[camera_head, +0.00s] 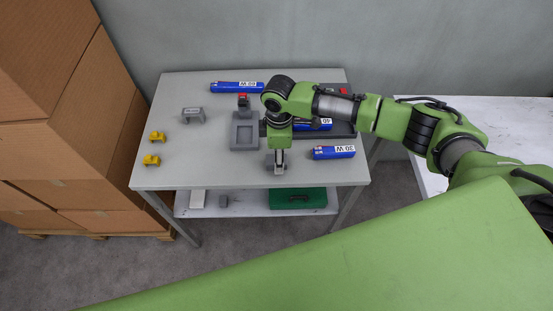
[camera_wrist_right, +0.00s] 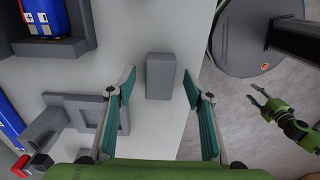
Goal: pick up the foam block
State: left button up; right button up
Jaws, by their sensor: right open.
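The foam block is a plain grey block (camera_wrist_right: 160,76) in the right wrist view. It lies on the grey table near its edge. In the head view, a small part of a grey block (camera_head: 269,161) shows beside my right gripper (camera_head: 280,168). In the right wrist view, my right gripper (camera_wrist_right: 160,105) is open, with its teal fingers on either side of the block's near end and nothing held. I cannot tell its exact height above the block. A small green gripper (camera_wrist_right: 257,98), seemingly my left one, shows over the floor; its jaw state is unclear.
A grey recessed fixture (camera_head: 244,131) stands left of my right gripper. A blue 30 W pack (camera_head: 333,152) lies to the right, and a dark tray (camera_head: 341,130) holds blue packs. A 60 W pack (camera_head: 237,87) lies at the back. Yellow parts (camera_head: 152,160) sit at left.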

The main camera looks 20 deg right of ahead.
jog(key=shift+f, duration=0.55)
jog(key=c, duration=0.9)
jog(key=shift+r, duration=0.1)
jog(key=shift+r, duration=0.45)
notch_tip(320, 180, up, 2)
jog(key=shift+r, duration=0.15)
jog(key=s+a+r+b, duration=0.3)
jog(key=s+a+r, duration=0.6)
jog(key=s+a, duration=0.1)
jog(key=shift+r, duration=0.35)
